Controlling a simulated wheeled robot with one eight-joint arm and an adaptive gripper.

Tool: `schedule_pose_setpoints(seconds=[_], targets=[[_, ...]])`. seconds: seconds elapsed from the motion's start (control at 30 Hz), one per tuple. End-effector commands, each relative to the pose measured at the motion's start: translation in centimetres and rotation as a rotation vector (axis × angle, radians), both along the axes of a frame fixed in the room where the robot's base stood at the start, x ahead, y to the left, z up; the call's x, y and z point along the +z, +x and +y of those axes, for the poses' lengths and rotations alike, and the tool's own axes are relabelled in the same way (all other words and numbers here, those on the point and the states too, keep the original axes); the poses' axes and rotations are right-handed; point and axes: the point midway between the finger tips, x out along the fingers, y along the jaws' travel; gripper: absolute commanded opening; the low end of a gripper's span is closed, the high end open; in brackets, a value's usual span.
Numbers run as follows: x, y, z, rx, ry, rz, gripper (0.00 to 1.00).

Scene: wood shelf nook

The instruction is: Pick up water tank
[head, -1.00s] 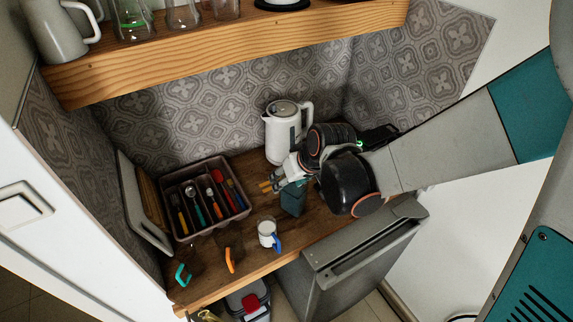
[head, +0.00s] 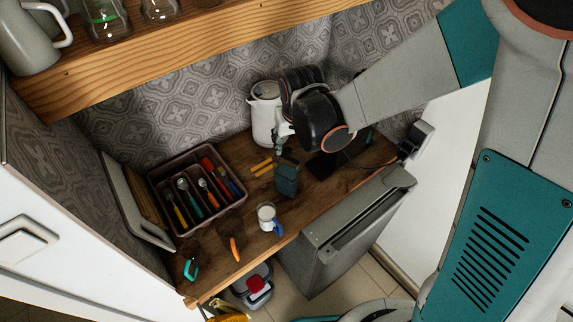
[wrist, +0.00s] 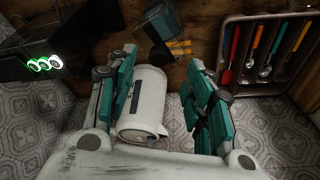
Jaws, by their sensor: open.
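A white jug-like vessel with a dark strip on its side, the likeliest match for the water tank (head: 261,121), stands upright on the counter against the tiled wall. The white vessel (wrist: 147,88) also shows in the wrist view, between my two teal fingers. In the head view my gripper (head: 283,140) is at the vessel's right, partly hidden by my dark wrist.
A cutlery tray (head: 160,203) stands left on the wooden counter (head: 262,190). A dark teal box (head: 286,180), yellow pieces (head: 262,166) and a white mug (head: 266,217) are near the middle. A machine with green lights (wrist: 35,68) is close left in the wrist view. A shelf (head: 150,70) overhangs.

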Motion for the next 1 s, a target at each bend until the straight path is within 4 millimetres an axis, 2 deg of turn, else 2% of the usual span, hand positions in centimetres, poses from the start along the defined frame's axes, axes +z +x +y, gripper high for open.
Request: schedule_pose_setpoints(seconds=[0.03,0.1,0.37,0.63,0.9,0.93,1.0], targets=[[-0.9,0.2,0.0,0.0,0.0,0.0,0.48],[-1.4,0.4,0.1,0.0,0.0,0.0,0.48],[-2.4,0.8,0.2,0.0,0.0,0.0,0.48],[-6.1,2.2,0.4,0.0,0.0,0.0,0.48],[-6.4,2.4,0.5,0.0,0.001,0.0,0.48],[-6.4,2.4,0.5,0.0,0.001,0.0,0.45],[-6.4,2.4,0.5,0.0,0.001,0.0,0.29]])
